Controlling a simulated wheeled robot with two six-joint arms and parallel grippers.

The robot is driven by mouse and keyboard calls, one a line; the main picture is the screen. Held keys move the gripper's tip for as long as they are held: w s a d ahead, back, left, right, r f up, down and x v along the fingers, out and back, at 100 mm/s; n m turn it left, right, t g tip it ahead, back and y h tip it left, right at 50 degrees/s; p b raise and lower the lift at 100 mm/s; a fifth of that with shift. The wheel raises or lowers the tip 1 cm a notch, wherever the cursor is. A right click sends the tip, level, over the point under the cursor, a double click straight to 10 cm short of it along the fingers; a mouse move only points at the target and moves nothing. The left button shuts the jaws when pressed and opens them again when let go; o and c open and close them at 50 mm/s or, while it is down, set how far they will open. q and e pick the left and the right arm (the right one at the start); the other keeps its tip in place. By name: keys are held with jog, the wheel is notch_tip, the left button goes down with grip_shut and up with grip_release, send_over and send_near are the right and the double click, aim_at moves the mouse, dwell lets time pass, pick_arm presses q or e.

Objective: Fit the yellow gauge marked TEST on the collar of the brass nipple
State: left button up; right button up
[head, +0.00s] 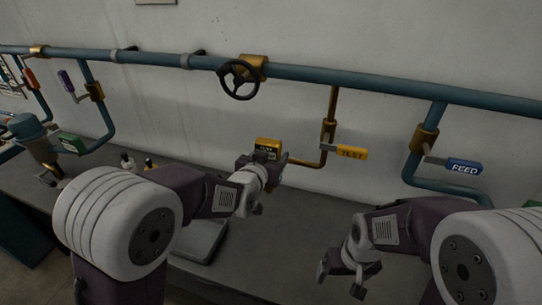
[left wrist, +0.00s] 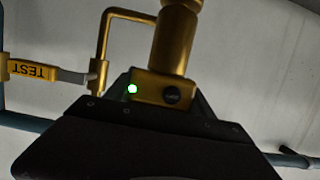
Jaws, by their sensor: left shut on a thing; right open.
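The yellow gauge (head: 267,144) is upright at the end of the brass elbow pipe (head: 306,162). My left gripper (head: 262,160) is shut on it. In the left wrist view the gauge (left wrist: 152,87) shows a lit green lamp and a dark round knob. The thick brass nipple (left wrist: 177,40) meets the gauge's body there, in line with it. The gauge hides the joint, so I cannot tell how far it is seated on the collar. The nipple is hidden in the head view. My right gripper (head: 341,281) is open and empty above the bench.
A yellow TEST valve handle (head: 351,153) is just right of the gauge. A blue FEED handle (head: 464,167) is farther right. A black handwheel (head: 238,80) is on the teal pipe (head: 325,78) above. A grey tray (head: 203,243) lies on the bench (head: 290,240), left of clear surface.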

pick_arm(q)
jog(key=shift+f+b, duration=0.3)
jog(key=shift+f, duration=0.05)
jog(key=o, duration=1.8)
jog(key=v, duration=0.9)
jog(key=shift+b, duration=0.45)
jog(key=s+a+f+n+g+y, duration=0.1)
jog(key=s+a+f+g, duration=0.25)
jog(key=f, duration=0.35)
jog(key=s+a+f+n+g+y, duration=0.1)
jog(key=s+a+f+g+y, duration=0.1)
jog(key=a+f, duration=0.3)
jog(key=s+a+f+n+g, duration=0.1)
jog(key=s+a+f+g, duration=0.2)
jog(key=s, duration=0.3)
jog(key=s+a+f+g+y, duration=0.1)
jog(key=s+a+f+g, duration=0.2)
jog(key=s+f, duration=0.3)
jog(key=shift+s+a+n+g, duration=0.35)
jog(key=shift+s+n+g, duration=0.05)
jog(key=shift+s+g, duration=0.15)
